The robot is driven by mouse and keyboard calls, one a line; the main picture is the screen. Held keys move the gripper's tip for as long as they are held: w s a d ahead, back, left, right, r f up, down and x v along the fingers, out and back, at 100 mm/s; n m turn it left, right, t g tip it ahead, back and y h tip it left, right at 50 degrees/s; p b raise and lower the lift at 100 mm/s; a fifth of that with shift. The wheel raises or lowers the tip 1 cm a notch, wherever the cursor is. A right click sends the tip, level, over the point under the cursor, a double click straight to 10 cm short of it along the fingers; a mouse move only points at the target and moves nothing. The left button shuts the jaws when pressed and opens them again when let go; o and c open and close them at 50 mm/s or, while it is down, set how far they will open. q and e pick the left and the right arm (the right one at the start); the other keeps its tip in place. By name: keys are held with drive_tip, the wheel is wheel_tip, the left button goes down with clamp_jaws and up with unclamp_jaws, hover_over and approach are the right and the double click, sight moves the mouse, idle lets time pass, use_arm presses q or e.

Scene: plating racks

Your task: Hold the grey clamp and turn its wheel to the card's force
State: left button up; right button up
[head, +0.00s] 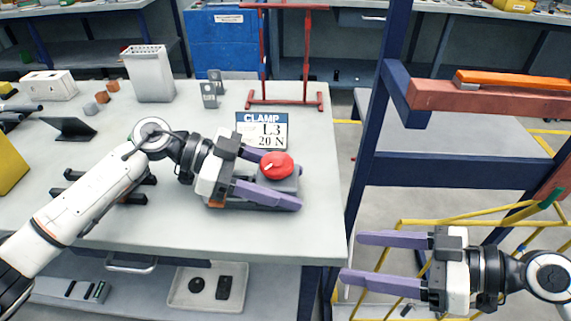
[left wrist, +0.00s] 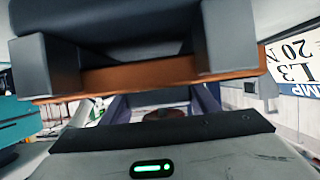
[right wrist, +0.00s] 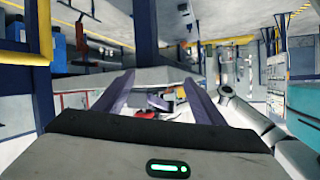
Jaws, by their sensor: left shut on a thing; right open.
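The grey clamp (head: 287,183) sits near the right edge of the white table, with its red wheel (head: 277,164) on top. My left gripper (head: 282,180) is shut on the clamp, one purple finger on each side. The left wrist view shows a dark grey body and an orange-brown strip (left wrist: 150,76) close to the camera. The card (head: 262,130) behind the clamp reads "CLAMP L3 20 N". My right gripper (head: 353,258) is open and empty, off the table's right side. The right wrist view shows the red wheel (right wrist: 146,115) small, between its fingers.
A red stand (head: 284,102) stands behind the card. A dark blue rack post (head: 370,150) rises beside the table's right edge, with a red beam (head: 500,91) at upper right. A yellow frame (head: 480,222) is near my right arm. A white bin (head: 149,78) is at back left.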

sight(291, 170)
drive_tip(key=w+a+r+t+y, duration=0.1)
drive_tip(key=r, duration=0.2)
drive_tip(key=w+a+r+t+y, duration=0.1)
drive_tip(key=w+r+t, duration=0.1)
drive_tip(key=r, duration=0.1)
drive_tip(key=w+a+r+t, duration=0.1)
drive_tip(key=w+a+r, duration=0.1)
drive_tip(key=r, duration=0.1)
drive_tip(key=shift+a+r+t+y, duration=0.1)
drive_tip(key=shift+r+t+y, duration=0.05)
drive_tip(key=shift+t+y, duration=0.2)
drive_tip(key=x, duration=1.1)
drive_tip(key=shift+w+a, duration=0.1)
drive_tip(key=shift+a, duration=0.2)
drive_tip(key=c, duration=1.1)
drive_tip(key=shift+o, duration=0.2)
